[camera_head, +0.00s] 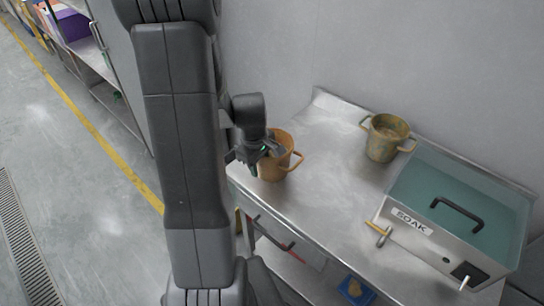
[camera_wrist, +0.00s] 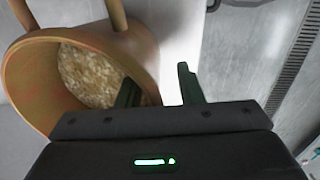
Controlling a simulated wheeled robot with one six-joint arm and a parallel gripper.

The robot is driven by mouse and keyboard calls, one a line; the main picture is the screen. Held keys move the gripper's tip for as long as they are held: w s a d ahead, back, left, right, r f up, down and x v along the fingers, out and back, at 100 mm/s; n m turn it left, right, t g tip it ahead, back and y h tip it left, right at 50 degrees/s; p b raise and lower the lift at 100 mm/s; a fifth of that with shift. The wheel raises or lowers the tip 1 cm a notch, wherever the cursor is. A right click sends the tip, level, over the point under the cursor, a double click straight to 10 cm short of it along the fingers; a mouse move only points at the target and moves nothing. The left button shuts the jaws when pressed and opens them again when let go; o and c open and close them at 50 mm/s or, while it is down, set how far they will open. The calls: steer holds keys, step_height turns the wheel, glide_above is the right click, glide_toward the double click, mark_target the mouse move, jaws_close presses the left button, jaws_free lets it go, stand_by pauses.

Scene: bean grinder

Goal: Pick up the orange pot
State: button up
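The orange pot (camera_head: 275,172) stands at the left end of the metal table, with a handle on its right side. In the wrist view the pot (camera_wrist: 138,48) fills the upper left, its mouth showing a pale, speckled inside. My gripper (camera_head: 260,160) is at the pot's left rim in the head view and hides part of it. In the wrist view my gripper (camera_wrist: 160,88) has its fingers apart. One finger shows against the pot's inside and the other is outside the wall, with a gap beside it. I cannot tell whether either finger touches the pot.
A second, greenish-brown two-handled pot (camera_head: 383,140) stands farther back on the table (camera_head: 325,160). A tank marked SOAK (camera_head: 410,220) with a teal lid and black handle takes up the right end. A wall rises behind. The table between the pots is clear.

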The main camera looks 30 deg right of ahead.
steer(key=shift+f, duration=0.2)
jaws_close()
steer(key=shift+r, duration=0.1)
